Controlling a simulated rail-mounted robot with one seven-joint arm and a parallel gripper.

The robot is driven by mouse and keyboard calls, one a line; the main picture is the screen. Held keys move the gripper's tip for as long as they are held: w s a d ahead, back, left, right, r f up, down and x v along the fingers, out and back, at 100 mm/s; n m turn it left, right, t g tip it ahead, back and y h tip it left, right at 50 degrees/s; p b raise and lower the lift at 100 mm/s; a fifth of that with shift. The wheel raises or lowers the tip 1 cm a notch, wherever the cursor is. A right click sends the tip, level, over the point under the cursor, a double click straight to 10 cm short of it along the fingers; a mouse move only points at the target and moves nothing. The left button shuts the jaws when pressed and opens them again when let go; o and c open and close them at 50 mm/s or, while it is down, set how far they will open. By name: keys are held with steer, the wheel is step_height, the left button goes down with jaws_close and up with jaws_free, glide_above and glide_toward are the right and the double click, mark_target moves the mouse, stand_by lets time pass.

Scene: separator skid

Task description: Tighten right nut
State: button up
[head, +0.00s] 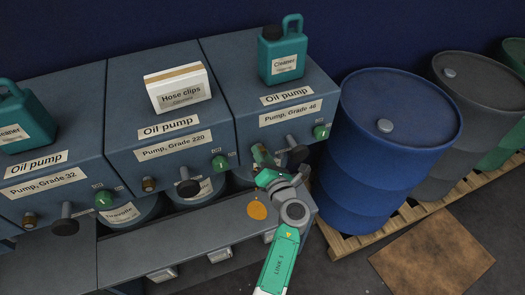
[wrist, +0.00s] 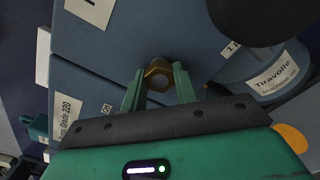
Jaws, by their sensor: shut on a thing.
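The right nut (wrist: 158,74) is a brass hex nut on the front of the right oil pump (head: 290,118), labelled Grade 46. In the wrist view it sits between the two green fingers of my gripper (wrist: 158,89), which is shut on it. In the head view my gripper (head: 261,162) is at the lower left of that pump's front, and its fingers largely hide the nut. Similar brass nuts show on the middle pump (head: 149,184) and the left pump (head: 29,220).
A black knob (head: 298,154) sticks out just right of my gripper. A green switch (head: 321,132) is further right. An orange disc (head: 257,208) is below my gripper. A blue drum (head: 385,160) stands on a pallet at the right. A grey bench (head: 190,245) runs below the pumps.

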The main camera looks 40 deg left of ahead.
steer(key=shift+m+p, duration=2.1)
steer(key=shift+m, duration=2.4)
steer(key=o, duration=1)
steer(key=shift+d, duration=0.15)
steer(key=p+v, duration=0.1)
steer(key=v, duration=0.6)
steer(key=shift+s+d+p, duration=0.2)
steer(key=shift+d+p, duration=0.05)
steer(key=shift+p, duration=0.15)
